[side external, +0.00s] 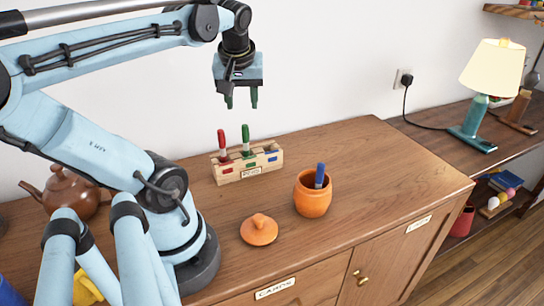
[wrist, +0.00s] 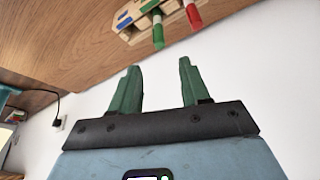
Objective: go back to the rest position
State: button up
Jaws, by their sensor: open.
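My gripper (side external: 241,98) is open and empty. It hangs in the air above the wooden pen holder (side external: 228,172), with its green fingers apart; they also show in the wrist view (wrist: 154,88). A red marker (side external: 221,141) and a green marker (side external: 246,138) stand upright in the holder. The holder's slot marked blue is empty. A blue marker (side external: 320,174) stands in the orange clay pot (side external: 312,198), its upper end above the rim. The pot's orange lid (side external: 259,230) lies on the cabinet top in front and to the left of the pot.
A brown teapot (side external: 73,192) stands at the left, partly behind my arm. A lamp (side external: 490,85) stands on a lower shelf at the right, its black cord running to a wall socket. The cabinet top (side external: 385,165) right of the pot is clear. The white wall is close behind.

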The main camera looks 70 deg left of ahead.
aim_at(244, 125)
jog(key=shift+d+r, duration=0.1)
jog(key=shift+r, duration=0.2)
jog(key=shift+x, duration=6.1)
jog(key=shift+s+d+r, duration=0.1)
jog(key=shift+s, duration=0.05)
